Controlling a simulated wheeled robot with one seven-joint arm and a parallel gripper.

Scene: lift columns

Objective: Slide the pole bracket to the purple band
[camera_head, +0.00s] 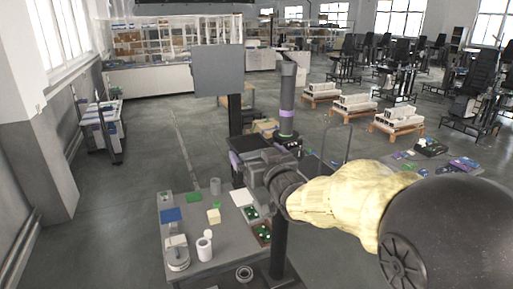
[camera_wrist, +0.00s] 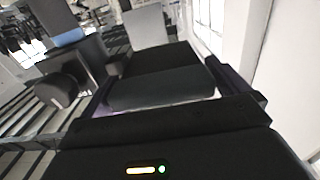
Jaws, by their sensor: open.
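A dark upright pole (camera_head: 288,85) stands at the middle of the head view, with a purple band (camera_head: 286,113) around it and a green ring (camera_head: 285,138) lower down. In the wrist view a bluish-purple band (camera_wrist: 69,38) shows at upper left. The pole bracket seems to be the dark part below it, with a round end (camera_wrist: 62,90) and a dark block (camera_wrist: 160,75). My gripper (camera_head: 243,161) is beside the pole, below the band. In the wrist view my gripper (camera_wrist: 160,90) is open, its fingers on either side of the block. I cannot tell whether they touch it.
A grey panel (camera_head: 219,70) on a dark post rises just left of the pole. A grey worktable (camera_head: 218,252) with containers, cups and small parts lies below. Open floor is at left; pallets (camera_head: 352,104) stand at back right.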

